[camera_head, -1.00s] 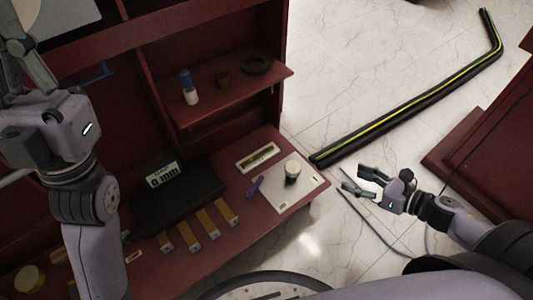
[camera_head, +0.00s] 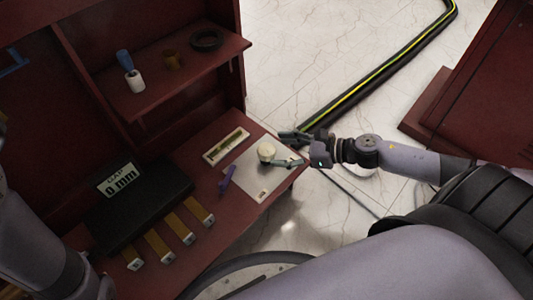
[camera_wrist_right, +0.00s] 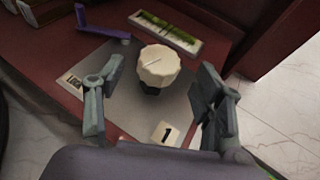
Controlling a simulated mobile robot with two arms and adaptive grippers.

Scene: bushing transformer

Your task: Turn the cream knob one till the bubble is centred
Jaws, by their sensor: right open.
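The cream knob (camera_head: 266,152) stands on a pale grey plate (camera_head: 250,177) at the bench's right end. In the right wrist view the knob (camera_wrist_right: 158,66) is faceted, with a thin line on its top, and a "1" label (camera_wrist_right: 165,134) lies on the plate nearer me. My right gripper (camera_head: 287,149) is open and empty, its fingers to either side of the knob's near side; contact cannot be told. The level, a white frame with a green vial (camera_head: 226,146), lies beside the plate; I cannot make out its bubble. My left gripper is out of view.
A purple tool (camera_head: 227,180) lies at the plate's left edge. A black box (camera_head: 140,210) with a "GAP 0 mm" display and several yellowish blocks are further left. A shelf (camera_head: 170,85) holds a bottle and ring. A black-yellow cable (camera_head: 380,75) lies on the floor.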

